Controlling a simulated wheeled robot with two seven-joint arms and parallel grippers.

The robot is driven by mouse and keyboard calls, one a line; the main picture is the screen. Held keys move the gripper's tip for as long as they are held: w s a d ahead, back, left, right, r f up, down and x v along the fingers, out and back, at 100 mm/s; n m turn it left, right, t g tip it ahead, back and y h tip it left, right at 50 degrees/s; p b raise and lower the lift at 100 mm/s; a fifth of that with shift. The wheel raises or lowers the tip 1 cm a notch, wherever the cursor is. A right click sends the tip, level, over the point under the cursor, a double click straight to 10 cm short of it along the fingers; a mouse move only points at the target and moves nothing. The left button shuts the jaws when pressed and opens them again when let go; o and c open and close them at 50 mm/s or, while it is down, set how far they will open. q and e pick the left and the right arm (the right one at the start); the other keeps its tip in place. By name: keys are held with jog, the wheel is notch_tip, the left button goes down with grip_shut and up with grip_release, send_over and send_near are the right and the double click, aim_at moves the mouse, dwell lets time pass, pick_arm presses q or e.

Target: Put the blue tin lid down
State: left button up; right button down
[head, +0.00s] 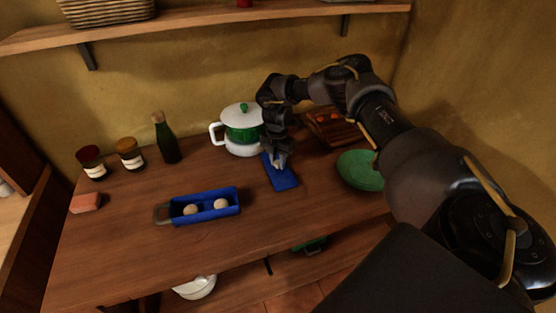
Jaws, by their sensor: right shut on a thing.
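The blue tin lid (283,181) is a flat blue rectangle near the middle of the wooden counter. My right gripper (280,162) points down at its far part and is shut on it. The lid looks to be at or just above the counter top; I cannot tell whether it touches. The open blue tin (207,219), with two pale round things inside, stands to the left of the lid. My left gripper is not in view.
A white and green pot (241,129) stands just behind the lid. A green plate (361,170) and a wooden tray (328,130) are to the right. A bottle (166,139), two jars (130,154) and a pinkish block (85,203) are at left.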

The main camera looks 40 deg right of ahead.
aim_at(277, 161)
jog(key=c, duration=1.2)
grip_release()
jog(key=shift+f, duration=0.1)
notch_tip(277, 161, up, 12)
jog(key=shift+a+r+b, duration=0.1)
jog(key=shift+r+b, duration=0.1)
jog(key=shift+b, duration=0.8)
